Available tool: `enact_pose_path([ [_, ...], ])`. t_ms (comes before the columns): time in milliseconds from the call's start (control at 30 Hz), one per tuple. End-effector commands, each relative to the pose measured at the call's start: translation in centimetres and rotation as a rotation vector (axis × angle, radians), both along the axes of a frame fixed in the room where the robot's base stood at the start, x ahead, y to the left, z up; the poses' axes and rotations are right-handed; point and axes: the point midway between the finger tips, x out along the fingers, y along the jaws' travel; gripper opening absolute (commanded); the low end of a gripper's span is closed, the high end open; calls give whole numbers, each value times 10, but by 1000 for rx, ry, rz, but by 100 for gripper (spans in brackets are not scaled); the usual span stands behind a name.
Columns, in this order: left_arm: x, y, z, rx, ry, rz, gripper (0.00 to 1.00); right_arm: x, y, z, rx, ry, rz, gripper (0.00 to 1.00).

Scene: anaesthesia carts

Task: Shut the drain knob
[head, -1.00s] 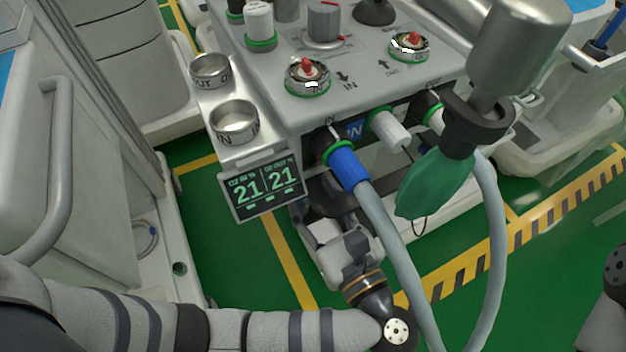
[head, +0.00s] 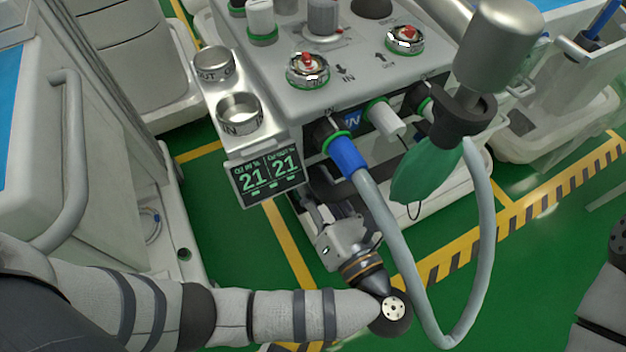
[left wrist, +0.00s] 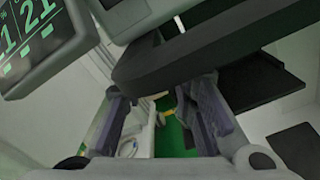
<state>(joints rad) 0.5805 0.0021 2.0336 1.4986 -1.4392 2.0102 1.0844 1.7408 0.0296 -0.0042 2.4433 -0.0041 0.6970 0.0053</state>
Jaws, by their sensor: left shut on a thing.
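My left gripper (head: 318,205) reaches under the front of the anaesthesia machine (head: 290,100), below the blue hose connector and just right of the display. In the left wrist view its two fingers (left wrist: 160,95) stand apart under a dark bar (left wrist: 200,50) of the machine's underside. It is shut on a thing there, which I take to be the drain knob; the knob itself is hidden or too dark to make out. My right gripper is out of view; only a part of my right arm shows at the right edge.
A display reading 21 and 21 (head: 269,176) hangs close to the left gripper. A grey hose (head: 395,235) loops down beside my left arm, and a green bag (head: 428,172) hangs right of it. A white cart (head: 120,150) stands at left. Green floor lies between.

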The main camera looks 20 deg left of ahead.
Motion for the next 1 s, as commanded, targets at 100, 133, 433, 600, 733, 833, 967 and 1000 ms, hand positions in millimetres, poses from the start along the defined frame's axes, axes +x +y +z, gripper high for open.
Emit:
enact_pose_path([
  [100, 1, 1, 0, 1, -2, 2, 0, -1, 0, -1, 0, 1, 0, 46],
  [133, 1, 1, 0, 1, -2, 2, 0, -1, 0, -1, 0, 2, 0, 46],
  [433, 1, 1, 0, 0, -3, 1, 46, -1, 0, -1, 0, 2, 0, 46],
  [600, 0, 0, 0, -1, -4, 1, 46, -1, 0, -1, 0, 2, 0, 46],
  [733, 0, 0, 0, -3, -6, 0, 46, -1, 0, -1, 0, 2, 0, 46],
  [833, 0, 0, -3, -39, -49, 1, 46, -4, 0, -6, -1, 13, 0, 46],
  [967, 0, 0, -7, -199, -248, 1, 46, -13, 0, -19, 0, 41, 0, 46],
  [1000, 0, 0, -7, -263, -331, 3, 46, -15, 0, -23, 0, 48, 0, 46],
])
